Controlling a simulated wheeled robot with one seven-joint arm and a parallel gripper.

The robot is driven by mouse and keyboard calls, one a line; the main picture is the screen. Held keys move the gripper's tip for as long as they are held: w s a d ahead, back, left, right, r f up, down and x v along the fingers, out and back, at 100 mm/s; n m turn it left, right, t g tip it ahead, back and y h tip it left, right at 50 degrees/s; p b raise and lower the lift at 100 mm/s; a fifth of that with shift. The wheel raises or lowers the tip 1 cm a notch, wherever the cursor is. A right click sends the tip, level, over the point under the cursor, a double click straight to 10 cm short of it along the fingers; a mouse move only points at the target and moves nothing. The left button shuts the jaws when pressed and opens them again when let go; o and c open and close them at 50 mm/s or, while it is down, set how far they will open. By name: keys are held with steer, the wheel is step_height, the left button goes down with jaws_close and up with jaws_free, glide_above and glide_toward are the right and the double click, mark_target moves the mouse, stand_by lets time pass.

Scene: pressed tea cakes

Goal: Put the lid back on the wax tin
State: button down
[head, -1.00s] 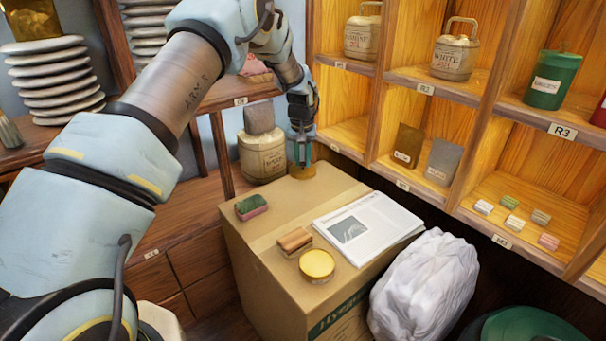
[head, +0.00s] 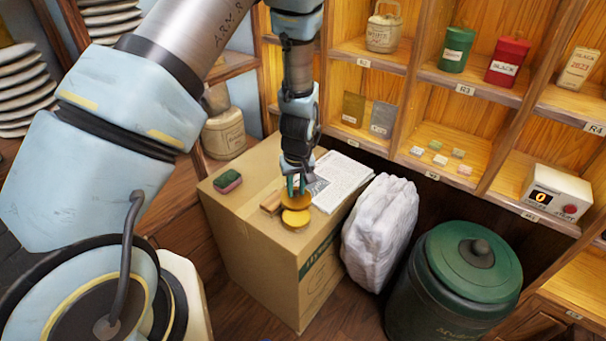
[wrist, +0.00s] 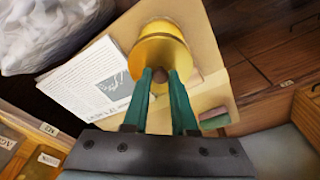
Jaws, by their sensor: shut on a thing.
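The wax tin (head: 295,218) is a small round yellow tin on top of the cardboard box, near its front edge. My gripper (head: 295,188) points down and is shut on the lid (head: 296,201), a golden disc. In the head view the lid appears just above and behind the tin, overlapping it in the picture. The wrist view shows the green fingers (wrist: 160,76) closed around a small brown knob on the lid (wrist: 172,52). Part of the tin (wrist: 158,25) shows past the lid. I cannot tell whether lid and tin touch.
On the cardboard box (head: 255,235) lie a wooden block (head: 271,202), a green-and-pink sponge (head: 227,181) and a printed paper (head: 345,175). A white sack (head: 380,220) and a green lidded bin (head: 460,280) stand to the right. Shelves rise behind.

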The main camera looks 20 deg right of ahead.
mark_target(297, 199)
steer(key=shift+s+f, duration=0.15)
steer(key=shift+f, duration=0.1)
steer(key=shift+f+b, duration=2.25)
steer(key=shift+f, duration=0.7)
steer(key=shift+f, duration=0.15)
steer(key=shift+c, duration=0.8)
jaws_free()
steer(key=shift+r+p, duration=2.3)
steer(key=shift+r, duration=1.25)
